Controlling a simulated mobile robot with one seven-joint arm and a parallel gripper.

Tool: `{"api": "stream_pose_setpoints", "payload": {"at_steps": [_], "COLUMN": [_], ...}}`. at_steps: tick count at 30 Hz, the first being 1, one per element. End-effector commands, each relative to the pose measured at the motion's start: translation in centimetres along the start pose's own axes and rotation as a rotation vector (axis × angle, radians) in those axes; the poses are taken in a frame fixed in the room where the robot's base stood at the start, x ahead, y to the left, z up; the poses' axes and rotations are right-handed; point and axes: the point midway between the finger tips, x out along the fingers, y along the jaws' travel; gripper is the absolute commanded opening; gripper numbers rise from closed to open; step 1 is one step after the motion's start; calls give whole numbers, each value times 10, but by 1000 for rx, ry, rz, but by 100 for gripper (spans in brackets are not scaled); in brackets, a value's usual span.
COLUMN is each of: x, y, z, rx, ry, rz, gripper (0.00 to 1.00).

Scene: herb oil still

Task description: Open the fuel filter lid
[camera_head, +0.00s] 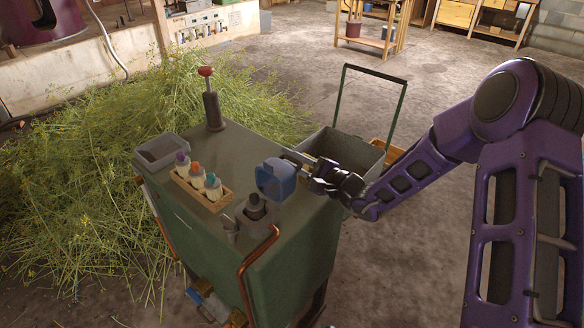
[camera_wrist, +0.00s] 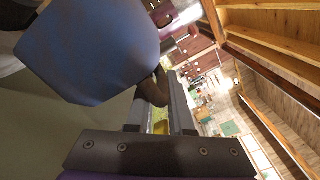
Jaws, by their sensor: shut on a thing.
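A blue, rounded, cup-like piece (camera_head: 275,180) with a greyer face is held over the right part of the green cabinet's top. It fills the upper left of the wrist view (camera_wrist: 90,45). My gripper (camera_head: 296,160) reaches in from the right and is shut on this piece, at a dark handle-like part (camera_wrist: 155,88) between the fingers. I cannot tell whether this piece is the fuel filter lid. A dark round fitting (camera_head: 255,207) stands on the cabinet's front edge, just left of and below it. Whether they touch is unclear.
The green cabinet (camera_head: 290,245) carries a wooden rack (camera_head: 202,193) with several small bottles, a grey tray (camera_head: 162,151) and a red-knobbed post (camera_head: 212,105). A copper pipe (camera_head: 250,262) runs down its front. A grey cart (camera_head: 345,148) stands behind. Cut plants (camera_head: 80,190) lie left.

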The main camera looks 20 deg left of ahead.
Motion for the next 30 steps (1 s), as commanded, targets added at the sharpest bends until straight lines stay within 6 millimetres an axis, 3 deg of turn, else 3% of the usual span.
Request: {"api": "stream_pose_setpoints", "payload": {"at_steps": [6,16,17,21,30], "x": [0,0,0,0,-3], "y": [-8,-10,-10,-8,-6], "z": [11,14,14,14,14], "rx": [-127,-139,-139,-138,-135], "ry": [3,2,2,1,1], "rz": [-11,-10,-10,-8,-3], "gripper": [0,0,21,45,45]}}
